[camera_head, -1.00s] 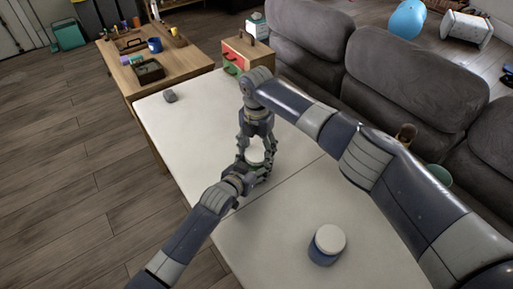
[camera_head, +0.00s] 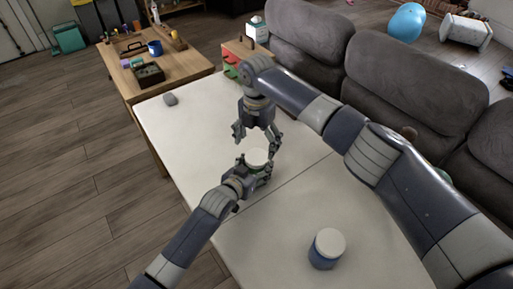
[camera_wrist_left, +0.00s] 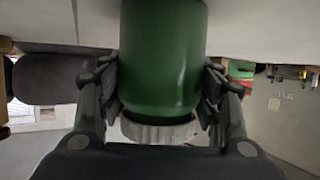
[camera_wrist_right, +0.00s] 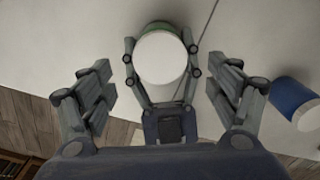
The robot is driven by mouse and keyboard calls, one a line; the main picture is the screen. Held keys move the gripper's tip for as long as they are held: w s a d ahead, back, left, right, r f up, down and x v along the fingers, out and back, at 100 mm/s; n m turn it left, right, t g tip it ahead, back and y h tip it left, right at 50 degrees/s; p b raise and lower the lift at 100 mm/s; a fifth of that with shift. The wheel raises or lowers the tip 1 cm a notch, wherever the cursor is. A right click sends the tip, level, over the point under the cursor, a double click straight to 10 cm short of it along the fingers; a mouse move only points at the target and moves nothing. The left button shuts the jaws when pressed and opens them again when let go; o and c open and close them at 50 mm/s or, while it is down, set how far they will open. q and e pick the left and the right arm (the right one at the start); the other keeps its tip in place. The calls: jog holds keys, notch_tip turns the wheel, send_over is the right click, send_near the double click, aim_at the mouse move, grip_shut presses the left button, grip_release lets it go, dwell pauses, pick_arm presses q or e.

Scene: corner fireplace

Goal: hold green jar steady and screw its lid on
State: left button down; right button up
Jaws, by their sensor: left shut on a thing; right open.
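The green jar (camera_wrist_left: 162,55) stands on the white table between the fingers of my left gripper (camera_head: 254,170), which is shut on it. The jar shows upside down in the left wrist view. A white lid (camera_wrist_right: 162,58) sits on top of the jar; it also shows in the head view (camera_head: 256,157). I cannot tell how tightly the lid is seated. My right gripper (camera_wrist_right: 168,92) is open and empty. In the head view the right gripper (camera_head: 256,137) is above the lid, apart from it, with its fingers spread to either side.
A blue jar with a white lid (camera_head: 325,256) stands on the white table (camera_head: 300,200) nearer the front. A small grey object (camera_head: 170,99) lies near the far left edge. A wooden table (camera_head: 185,70) with a tray and blue mug stands beyond. Grey sofas (camera_head: 400,85) are at the right.

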jog(key=shift+o, duration=0.6)
jog(key=o, duration=0.3)
pick_arm(q)
jog(key=shift+f, duration=0.1)
pick_arm(e)
jog(key=shift+r, duration=0.1)
notch_tip(320, 180, up, 12)
jog(key=shift+f, duration=0.1)
pick_arm(q)
jog(key=shift+c, duration=2)
grip_release()
